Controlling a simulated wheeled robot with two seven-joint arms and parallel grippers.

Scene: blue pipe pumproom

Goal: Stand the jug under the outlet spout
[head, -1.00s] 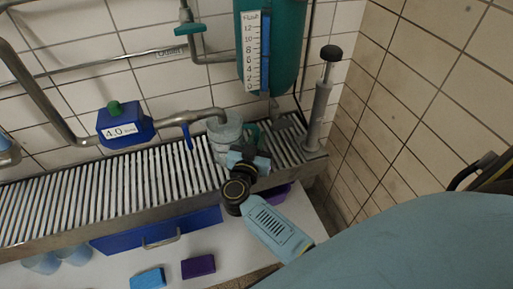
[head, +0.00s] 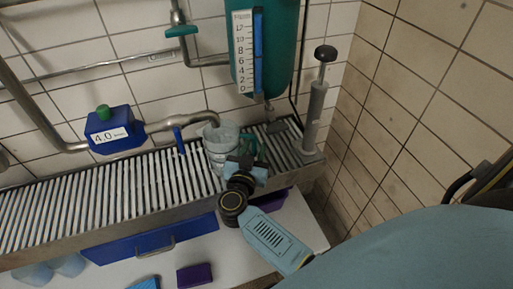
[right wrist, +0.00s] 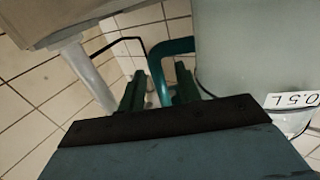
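The jug (head: 218,142) is a grey, see-through vessel with a teal handle (head: 251,146). It stands upright on the slatted rack, below the open end of the outlet spout (head: 211,117). My right gripper (head: 247,163) is at the jug's front right, by the handle. In the right wrist view, its two fingers (right wrist: 159,90) are apart, with the teal handle (right wrist: 158,70) between them and gaps showing beside it. The jug's wall (right wrist: 245,50) fills the upper right there. My left gripper is out of view.
A blue valve body (head: 108,131) marked 4.0 and a blue lever (head: 179,141) sit on the pipe left of the jug. A hand pump (head: 316,105) stands to the right. A teal tank (head: 277,45) hangs above. Drain slats (head: 90,200) to the left are clear.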

